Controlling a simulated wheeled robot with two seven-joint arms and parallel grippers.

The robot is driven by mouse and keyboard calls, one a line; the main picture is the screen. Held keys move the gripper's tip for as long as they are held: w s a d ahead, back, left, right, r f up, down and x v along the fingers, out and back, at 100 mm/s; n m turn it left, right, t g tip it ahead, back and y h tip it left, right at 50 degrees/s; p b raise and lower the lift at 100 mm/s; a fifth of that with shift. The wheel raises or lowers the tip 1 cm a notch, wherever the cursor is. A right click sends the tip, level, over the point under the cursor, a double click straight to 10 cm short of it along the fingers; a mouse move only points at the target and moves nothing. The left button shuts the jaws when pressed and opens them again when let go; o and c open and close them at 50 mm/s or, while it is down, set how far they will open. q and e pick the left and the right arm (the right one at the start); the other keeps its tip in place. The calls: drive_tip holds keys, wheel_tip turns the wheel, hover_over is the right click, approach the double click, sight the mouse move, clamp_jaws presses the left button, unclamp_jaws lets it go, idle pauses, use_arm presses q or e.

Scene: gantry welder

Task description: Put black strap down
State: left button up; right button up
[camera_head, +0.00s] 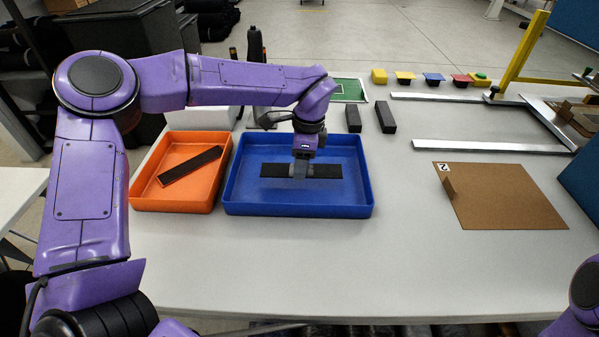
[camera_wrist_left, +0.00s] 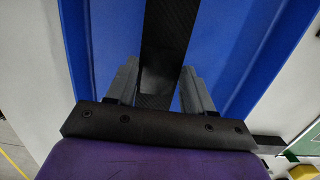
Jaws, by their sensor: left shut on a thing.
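A black strap (camera_head: 328,171) lies level, running left to right, in or just above the blue tray (camera_head: 298,211). My left gripper (camera_head: 300,172) points down over the tray and is shut on the strap near its middle. In the left wrist view the strap (camera_wrist_left: 168,35) runs between the two grey fingers (camera_wrist_left: 160,85), with the blue tray (camera_wrist_left: 245,45) below. Whether the strap touches the tray floor I cannot tell. Another black strap (camera_head: 190,166) lies slanted in the orange tray (camera_head: 170,208). My right gripper is out of view; only part of my right arm shows at the lower right.
Two black blocks (camera_head: 385,117) stand behind the blue tray. A brown board (camera_head: 505,196) lies at the right. Metal rails (camera_head: 490,147) and several coloured buttons (camera_head: 433,79) are at the back right. The table front (camera_head: 300,265) is clear.

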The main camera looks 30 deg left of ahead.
sight(300, 185)
use_arm(q)
drive_tip(key=f, duration=0.3)
drive_tip(key=shift+s+d+f+p, duration=0.2)
drive_tip(key=shift+s+f+p, duration=0.1)
drive_tip(key=shift+s, duration=0.05)
drive_tip(key=shift+w+f, duration=0.1)
drive_tip(key=shift+f, duration=0.15)
drive_tip(key=shift+r, duration=0.1)
drive_tip(key=o, duration=1.1)
drive_tip(key=shift+f, duration=0.2)
